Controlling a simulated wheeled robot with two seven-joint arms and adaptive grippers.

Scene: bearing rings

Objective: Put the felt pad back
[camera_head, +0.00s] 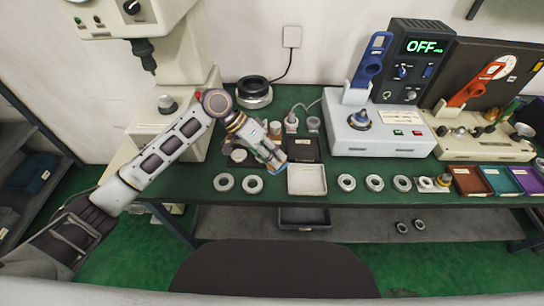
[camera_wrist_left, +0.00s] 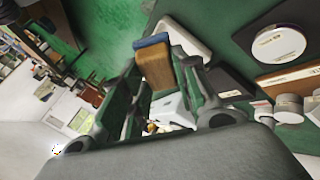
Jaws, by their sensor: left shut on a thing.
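My left gripper (camera_head: 274,158) is above the green bench, just left of a white tray (camera_head: 307,193). It is shut on a tan block with a blue edge, which looks like the felt pad (camera_wrist_left: 155,62); in the left wrist view the block stands between the two fingers (camera_wrist_left: 158,85). In the head view the fingers hide most of it. It cannot be told whether the pad touches the bench. My right gripper is not in view.
A black tray (camera_head: 303,142) lies behind the white one. Bearing rings (camera_head: 224,182) line the bench front on both sides of the white tray. A white device (camera_head: 378,140) stands to the right. A press (camera_head: 170,75) stands at the left.

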